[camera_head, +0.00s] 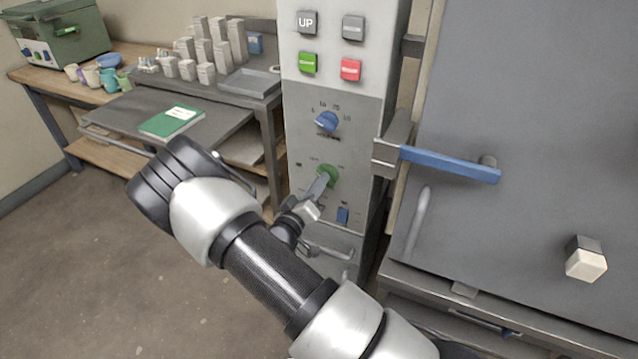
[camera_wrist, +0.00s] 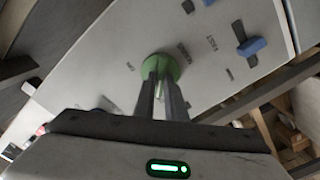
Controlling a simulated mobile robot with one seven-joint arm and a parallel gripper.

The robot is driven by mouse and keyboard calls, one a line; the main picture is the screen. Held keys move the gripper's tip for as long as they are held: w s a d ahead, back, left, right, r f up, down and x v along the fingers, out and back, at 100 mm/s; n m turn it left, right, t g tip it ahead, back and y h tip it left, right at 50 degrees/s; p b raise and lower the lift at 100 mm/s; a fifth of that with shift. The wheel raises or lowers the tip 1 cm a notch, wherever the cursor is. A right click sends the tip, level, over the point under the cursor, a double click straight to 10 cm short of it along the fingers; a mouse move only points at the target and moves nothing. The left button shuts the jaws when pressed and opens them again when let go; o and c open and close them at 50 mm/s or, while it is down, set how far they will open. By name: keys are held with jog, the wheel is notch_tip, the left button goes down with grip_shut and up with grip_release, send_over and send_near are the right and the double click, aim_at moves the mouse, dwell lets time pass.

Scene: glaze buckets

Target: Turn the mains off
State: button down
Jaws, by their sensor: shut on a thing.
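A tall grey control panel (camera_head: 350,116) stands in the middle of the head view. On its lower part is a round green knob (camera_head: 328,172), with small markings around it that I cannot read. My gripper (camera_head: 323,182) is at this knob and shut on it. In the wrist view the green knob (camera_wrist: 160,67) shows between and behind the two fingertips (camera_wrist: 162,84). The fingers hide part of the knob, so its exact setting cannot be told.
A blue dial (camera_head: 327,121) sits above the knob and a blue switch (camera_head: 342,215) below it. Above are UP, grey, green and red buttons. A blue-handled lever (camera_head: 450,164) juts out at the right by a large grey door. A table with a green book (camera_head: 171,121) stands left.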

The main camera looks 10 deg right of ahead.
jog(key=shift+s+f, duration=0.1)
jog(key=shift+f, duration=0.05)
dwell(0.4)
jog(key=c, duration=1.8)
grip_release()
jog(key=p+v, duration=0.2)
jog(key=v, duration=1.5)
jog(key=shift+s+a, duration=0.15)
